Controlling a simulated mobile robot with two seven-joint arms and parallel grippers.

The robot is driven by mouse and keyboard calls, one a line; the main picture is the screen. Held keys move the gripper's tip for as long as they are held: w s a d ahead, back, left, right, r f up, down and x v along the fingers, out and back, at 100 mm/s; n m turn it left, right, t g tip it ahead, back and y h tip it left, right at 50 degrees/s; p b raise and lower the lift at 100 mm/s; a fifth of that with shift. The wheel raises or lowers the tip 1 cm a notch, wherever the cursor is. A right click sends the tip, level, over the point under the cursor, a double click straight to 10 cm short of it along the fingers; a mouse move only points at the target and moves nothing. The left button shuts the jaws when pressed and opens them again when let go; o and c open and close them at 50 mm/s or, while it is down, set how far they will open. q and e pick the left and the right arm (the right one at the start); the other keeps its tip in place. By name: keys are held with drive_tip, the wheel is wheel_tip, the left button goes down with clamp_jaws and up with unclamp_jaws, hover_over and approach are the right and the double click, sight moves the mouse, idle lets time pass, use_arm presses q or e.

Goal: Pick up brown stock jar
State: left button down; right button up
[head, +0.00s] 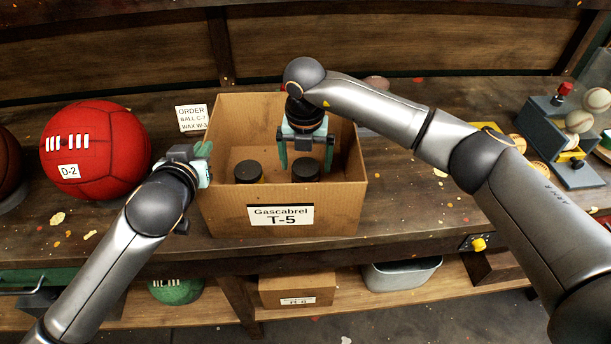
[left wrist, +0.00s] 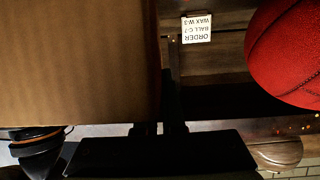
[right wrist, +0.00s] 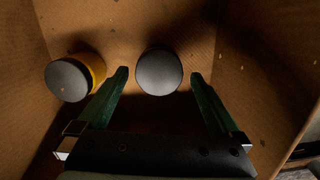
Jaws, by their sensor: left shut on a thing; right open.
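Two dark-lidded jars stand in the cardboard box (head: 230,205) labelled T-5. The left jar (head: 248,171) has a yellow body, which shows in the right wrist view (right wrist: 97,68). The right jar (head: 306,171) shows only its dark round lid in the right wrist view (right wrist: 159,72); its body is hidden, so I cannot tell whether it is brown. My right gripper (head: 306,163) is open inside the box, its green fingers on either side of that lid, apart from it. My left gripper (head: 205,152) is shut on the box's left wall.
A red ball (head: 95,150) sits left of the box, with an order card (head: 191,118) between them at the back. A grey stand with baseballs (head: 579,121) is at the right. A lower shelf holds a small box (head: 297,290) and a grey bin (head: 402,273).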

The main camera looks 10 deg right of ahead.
sight(305, 167)
drive_tip(key=f, duration=0.5)
drive_tip(key=shift+w, duration=0.25)
drive_tip(key=shift+r, duration=0.1)
drive_tip(key=c, duration=1.5)
